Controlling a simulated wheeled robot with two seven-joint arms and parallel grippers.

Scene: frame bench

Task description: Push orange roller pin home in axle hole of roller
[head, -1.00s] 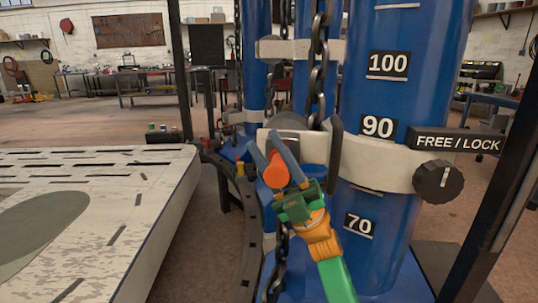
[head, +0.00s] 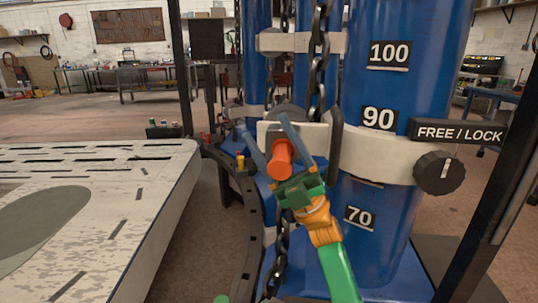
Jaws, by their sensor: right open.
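The orange roller pin (head: 281,158) sticks out toward me at the white bracket beside the chain, between the blue columns. A grey rounded part (head: 287,112), perhaps the roller, shows just above the bracket; the axle hole is hidden. My right gripper (head: 264,125) reaches in from the lower right, its two blue fingers open, one on each side of the pin. I cannot tell whether they touch it. How deep the pin sits is hidden.
A dark chain (head: 318,65) hangs beside the pin. The blue column (head: 395,215) with number plates and the FREE / LOCK knob (head: 438,173) stand to the right. A pale slotted table (head: 150,205) fills the left. A dark curved rail (head: 250,225) runs between.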

